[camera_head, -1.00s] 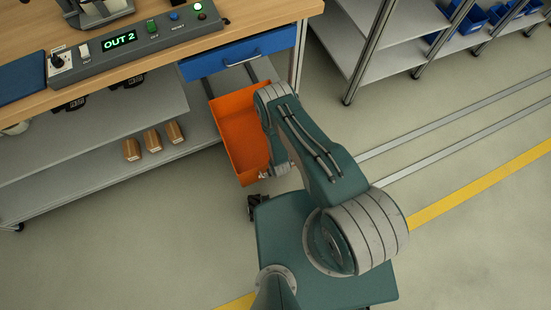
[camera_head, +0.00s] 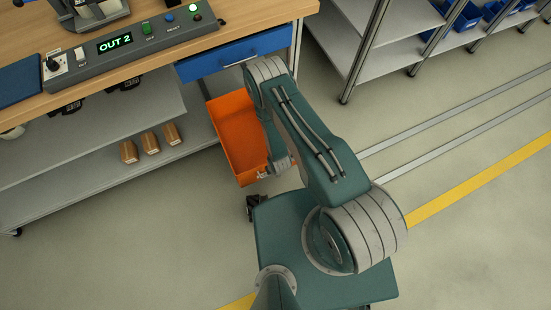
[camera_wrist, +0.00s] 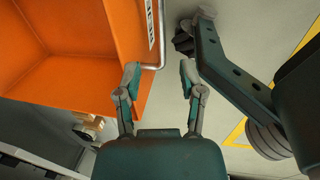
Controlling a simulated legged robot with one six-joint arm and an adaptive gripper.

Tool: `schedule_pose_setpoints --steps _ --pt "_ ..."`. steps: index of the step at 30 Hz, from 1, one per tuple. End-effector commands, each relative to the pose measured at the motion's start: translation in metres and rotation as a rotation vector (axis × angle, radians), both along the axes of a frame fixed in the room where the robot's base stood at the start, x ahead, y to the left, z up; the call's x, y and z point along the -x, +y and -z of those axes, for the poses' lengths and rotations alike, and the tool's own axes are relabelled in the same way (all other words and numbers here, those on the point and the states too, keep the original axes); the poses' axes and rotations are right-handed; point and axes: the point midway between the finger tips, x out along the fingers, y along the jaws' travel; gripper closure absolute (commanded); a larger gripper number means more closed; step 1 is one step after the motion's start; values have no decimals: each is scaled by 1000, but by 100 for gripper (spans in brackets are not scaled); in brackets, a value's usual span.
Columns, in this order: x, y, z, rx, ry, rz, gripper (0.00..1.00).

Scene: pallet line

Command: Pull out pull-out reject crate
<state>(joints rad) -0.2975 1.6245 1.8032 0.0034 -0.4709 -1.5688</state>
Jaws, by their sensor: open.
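The orange reject crate (camera_head: 240,150) hangs below the workbench and sticks out past its front edge. In the wrist view the orange crate (camera_wrist: 75,85) fills the left side, with a label and a silver bar handle (camera_wrist: 161,32) on its front wall. My gripper (camera_wrist: 160,74) is open, with nothing held between its fingers. Its fingertips are close to the handle's bent end, one on each side of it in the picture. I cannot tell whether they touch it. In the head view my arm hides most of the gripper (camera_head: 270,173), at the crate's front end.
A blue drawer (camera_head: 238,56) sits above the crate under the bench. A control panel (camera_head: 130,45) reading "OUT 2" stands on the bench. Several small brown boxes (camera_head: 150,143) lie on the lower shelf. A rack (camera_head: 400,50) stands at upper right; the floor below it is open.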

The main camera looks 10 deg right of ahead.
Motion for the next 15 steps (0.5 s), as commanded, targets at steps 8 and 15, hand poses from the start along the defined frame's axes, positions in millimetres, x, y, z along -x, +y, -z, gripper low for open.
schedule_pose_setpoints --steps 8,15 --pt "6 -1 -40 0 -1 0 49" --pt "8 -2 -46 0 0 -1 49"
